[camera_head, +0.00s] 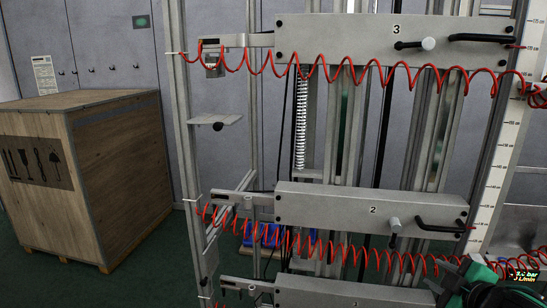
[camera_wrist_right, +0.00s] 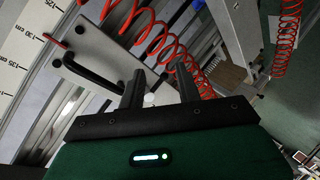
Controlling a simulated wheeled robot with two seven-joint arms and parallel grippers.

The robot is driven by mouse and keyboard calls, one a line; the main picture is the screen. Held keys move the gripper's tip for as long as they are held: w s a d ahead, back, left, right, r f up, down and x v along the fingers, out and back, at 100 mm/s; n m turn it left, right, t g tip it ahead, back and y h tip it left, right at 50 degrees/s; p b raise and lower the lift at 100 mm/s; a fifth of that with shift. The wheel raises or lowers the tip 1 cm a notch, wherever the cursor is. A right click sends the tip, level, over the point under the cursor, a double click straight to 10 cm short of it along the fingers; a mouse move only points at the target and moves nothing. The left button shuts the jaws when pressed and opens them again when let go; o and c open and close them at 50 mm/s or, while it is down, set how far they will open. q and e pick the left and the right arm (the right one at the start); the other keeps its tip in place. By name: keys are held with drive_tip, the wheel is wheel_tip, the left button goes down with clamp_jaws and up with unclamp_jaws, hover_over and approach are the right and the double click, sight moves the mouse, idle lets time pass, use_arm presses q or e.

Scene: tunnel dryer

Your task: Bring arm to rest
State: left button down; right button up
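My right gripper (camera_head: 454,274) shows at the bottom right of the head view, dark with a green body and partly cut off by the frame edge. In the right wrist view its two black fingers (camera_wrist_right: 160,88) stand apart with nothing between them. Just beyond them is a grey metal block with a black bar handle (camera_wrist_right: 92,68). In the head view the gripper is below the black handle (camera_head: 441,227) of the block marked 2 (camera_head: 330,209). My left gripper is not in view.
A metal frame carries the block marked 3 (camera_head: 345,40) and a lower block (camera_head: 320,292). Red coiled hoses (camera_head: 340,75) hang across it. A measuring scale (camera_head: 494,165) stands at right. A wooden crate (camera_head: 125,160) stands at left on green floor, with open floor between.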

drive_tip(key=s+a+f+m+g, duration=0.25)
drive_tip(key=s+f, duration=0.35)
drive_tip(key=f, duration=0.4)
drive_tip(key=s+a+f+m+g, duration=0.2)
drive_tip(key=s+a+f+m, duration=0.15)
drive_tip(key=s+f, duration=0.4)
drive_tip(key=s+a+f+m+g, duration=0.2)
drive_tip(key=s+a+f+g, duration=0.15)
drive_tip(key=s+f, duration=0.2)
drive_tip(key=s+a+f+m+g, duration=0.1)
drive_tip(key=s+a+f+g, duration=0.1)
drive_tip(key=s+a+f, duration=0.4)
wheel_tip(320, 180, down, 32)
drive_tip(key=s+d+g, duration=0.1)
drive_tip(key=s+d, duration=0.1)
drive_tip(key=s, duration=0.1)
drive_tip(key=s+d+f+g+b, duration=0.1)
drive_tip(key=s+d+f, duration=0.2)
drive_tip(key=s+f, duration=1.5)
drive_tip(key=shift+f, duration=0.3)
